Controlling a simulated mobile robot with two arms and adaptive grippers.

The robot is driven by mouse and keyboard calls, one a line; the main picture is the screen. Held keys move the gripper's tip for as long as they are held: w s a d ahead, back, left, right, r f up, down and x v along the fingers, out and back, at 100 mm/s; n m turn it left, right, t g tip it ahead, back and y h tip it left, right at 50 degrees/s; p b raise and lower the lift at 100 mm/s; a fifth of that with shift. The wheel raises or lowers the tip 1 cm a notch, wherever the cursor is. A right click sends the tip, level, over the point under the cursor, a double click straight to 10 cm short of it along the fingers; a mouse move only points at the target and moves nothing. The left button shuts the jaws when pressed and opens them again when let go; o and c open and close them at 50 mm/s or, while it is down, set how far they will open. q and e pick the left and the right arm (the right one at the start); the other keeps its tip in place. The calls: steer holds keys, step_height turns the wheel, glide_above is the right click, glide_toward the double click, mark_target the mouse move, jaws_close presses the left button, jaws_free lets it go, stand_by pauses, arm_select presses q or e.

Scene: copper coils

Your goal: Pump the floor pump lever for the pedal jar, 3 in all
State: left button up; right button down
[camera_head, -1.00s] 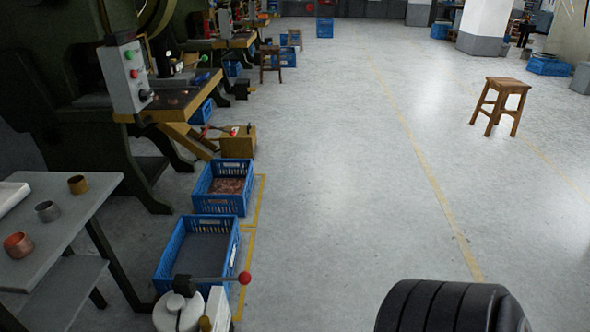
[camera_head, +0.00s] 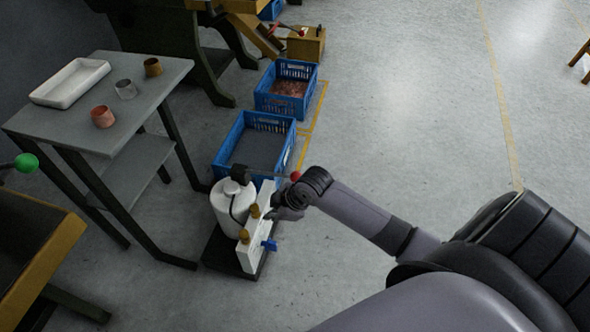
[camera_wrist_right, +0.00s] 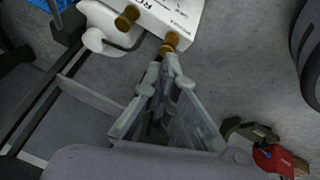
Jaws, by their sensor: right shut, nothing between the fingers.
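The floor pump unit stands on a dark base on the floor. It has a white jar (camera_head: 232,207) and an upright white block (camera_head: 249,254) with brass fittings and a blue handle (camera_head: 269,244). My right gripper (camera_head: 272,213) is shut and empty beside the top of the block. In the right wrist view my gripper (camera_wrist_right: 168,62) points at a brass fitting (camera_wrist_right: 171,40), close to it; contact cannot be told. My left gripper is out of view.
Blue crates (camera_head: 267,146) stand behind the pump. A grey table (camera_head: 150,88) with a white tray (camera_head: 70,82) and copper and metal cups (camera_head: 102,117) is at left. A bench with a green knob (camera_head: 27,162) is at lower left. Floor at right is open.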

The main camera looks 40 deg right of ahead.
mark_target(293, 175)
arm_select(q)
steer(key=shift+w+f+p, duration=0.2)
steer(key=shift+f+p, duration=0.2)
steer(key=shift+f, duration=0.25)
arm_select(e)
steer(key=w+d+r+n+t, duration=0.1)
steer(key=w+d+r, duration=0.2)
steer(key=w+d, duration=0.4)
steer(key=w+d+r+n+t, duration=0.1)
steer(key=w+d+r, duration=0.2)
steer(key=w+d, duration=0.3)
steer(key=shift+w+d+r+h, duration=0.3)
steer(key=shift+w+d+r, duration=0.05)
steer(key=shift+d, duration=0.1)
steer(key=shift+f, duration=0.1)
